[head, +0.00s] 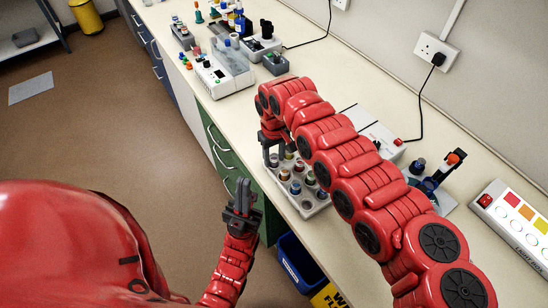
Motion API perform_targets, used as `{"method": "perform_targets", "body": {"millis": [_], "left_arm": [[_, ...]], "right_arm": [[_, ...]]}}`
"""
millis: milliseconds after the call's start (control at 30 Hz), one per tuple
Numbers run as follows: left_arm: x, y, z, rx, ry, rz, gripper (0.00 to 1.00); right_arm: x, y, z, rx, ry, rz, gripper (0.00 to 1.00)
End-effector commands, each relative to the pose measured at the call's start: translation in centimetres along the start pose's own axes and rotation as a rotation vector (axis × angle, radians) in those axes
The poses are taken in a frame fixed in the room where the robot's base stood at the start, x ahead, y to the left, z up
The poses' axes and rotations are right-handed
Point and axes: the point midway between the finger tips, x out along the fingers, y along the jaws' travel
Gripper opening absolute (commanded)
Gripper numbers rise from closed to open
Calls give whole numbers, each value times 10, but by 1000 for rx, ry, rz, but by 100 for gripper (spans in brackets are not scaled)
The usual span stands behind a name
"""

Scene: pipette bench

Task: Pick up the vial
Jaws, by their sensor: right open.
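A pale rack (314,210) stands at the front edge of the bench and holds several small vials with coloured caps. My right arm hides part of the rack's right side. My left gripper (243,190) is empty, its fingers close together, in front of the bench over the floor.
A white instrument (222,76), bottles and small devices stand at the bench's far end. Behind my right arm are a white box (382,142) and a pipette stand (432,183). A colour-chart box (515,222) is at right. A blue bin (300,262) stands below the bench.

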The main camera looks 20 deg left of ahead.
Motion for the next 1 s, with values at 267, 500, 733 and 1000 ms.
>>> {"method": "perform_targets", "body": {"millis": [267,500,733,1000], "left_arm": [[-1,0,0,0,0,0,0],[-1,0,0,0,0,0,0],[-1,0,0,0,0,0,0],[-1,0,0,0,0,0,0]], "right_arm": [[2,0,0,-1,0,0,29],[1,0,0,-1,0,0,0],[1,0,0,-1,-1,0,0],[-4,1,-1,-1,-1,1,0]]}}
